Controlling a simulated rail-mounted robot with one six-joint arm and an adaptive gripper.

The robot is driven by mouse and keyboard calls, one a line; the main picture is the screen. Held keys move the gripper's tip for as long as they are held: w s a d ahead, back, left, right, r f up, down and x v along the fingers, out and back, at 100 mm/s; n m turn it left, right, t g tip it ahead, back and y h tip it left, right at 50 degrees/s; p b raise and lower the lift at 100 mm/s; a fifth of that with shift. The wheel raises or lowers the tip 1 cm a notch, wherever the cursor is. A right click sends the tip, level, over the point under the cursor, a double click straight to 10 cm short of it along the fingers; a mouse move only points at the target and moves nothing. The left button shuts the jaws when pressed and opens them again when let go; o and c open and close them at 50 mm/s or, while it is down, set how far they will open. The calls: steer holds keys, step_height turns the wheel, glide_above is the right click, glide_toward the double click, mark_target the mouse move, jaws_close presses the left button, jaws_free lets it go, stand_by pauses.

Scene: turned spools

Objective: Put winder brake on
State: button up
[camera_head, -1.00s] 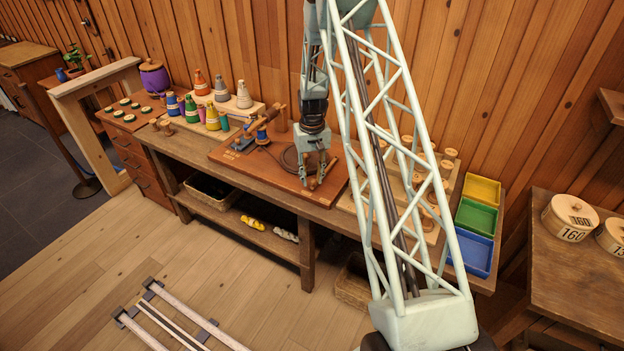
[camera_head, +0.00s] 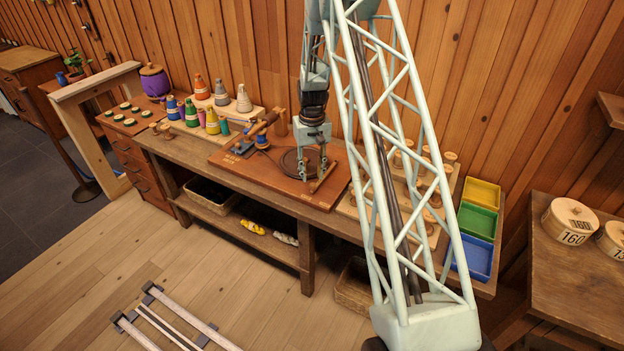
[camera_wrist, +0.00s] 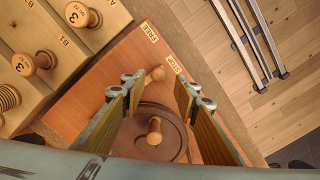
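The winder stands on a red-brown board (camera_head: 228,161) on the workbench. A dark round disc (camera_wrist: 173,146) with a pale wooden knob (camera_wrist: 155,131) shows in the wrist view. A second wooden knob (camera_wrist: 156,74) sits beyond the disc, closer to the STOP label (camera_wrist: 174,64) than to the FREE label (camera_wrist: 149,32). It looks like the brake handle; its lever is hard to make out. My gripper (camera_wrist: 160,88) is open, one finger on each side of the view, over the disc and knobs. It appears empty; contact with the knob cannot be told. My gripper also shows above the board (camera_head: 313,172).
Cones of coloured thread (camera_head: 202,88) stand left of the board. A rack of wooden spools (camera_head: 437,160) stands to the right, with yellow (camera_head: 481,194), green (camera_head: 477,221) and blue (camera_head: 472,257) trays beyond. The wooden wall is close behind the bench.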

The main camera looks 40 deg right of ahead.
step_height(320, 180, up, 7)
steer(key=shift+r, duration=0.15)
stand_by(0.4)
stand_by(0.6)
steer(key=s+a+r+n+t+b, duration=0.1)
steer(key=s+a+r+b, duration=0.1)
steer(key=s+a+r, duration=0.45)
steer(key=s+a+r+b, duration=0.1)
steer(key=s+a+r, duration=0.3)
steer(key=a+r, duration=0.6)
steer(key=s+a+r+n+t+b, duration=0.15)
steer(key=s+a+r, duration=0.35)
steer(key=r, duration=0.6)
steer(key=s+a+r+b, duration=0.1)
steer(key=s+a+r, duration=0.25)
steer(key=s, duration=0.45)
steer(key=s+a+r+b, duration=0.2)
steer(key=s+a, duration=0.3)
steer(key=s, duration=0.3)
steer(key=s+a+f+n+b, duration=0.1)
steer(key=s+a, duration=0.1)
steer(key=s, duration=0.6)
steer(key=s+a+f+t+b, duration=0.1)
steer(key=s+a, duration=0.1)
steer(key=s, duration=0.6)
steer(key=shift+s+a+f+n, duration=0.25)
steer(key=shift+n, duration=0.1)
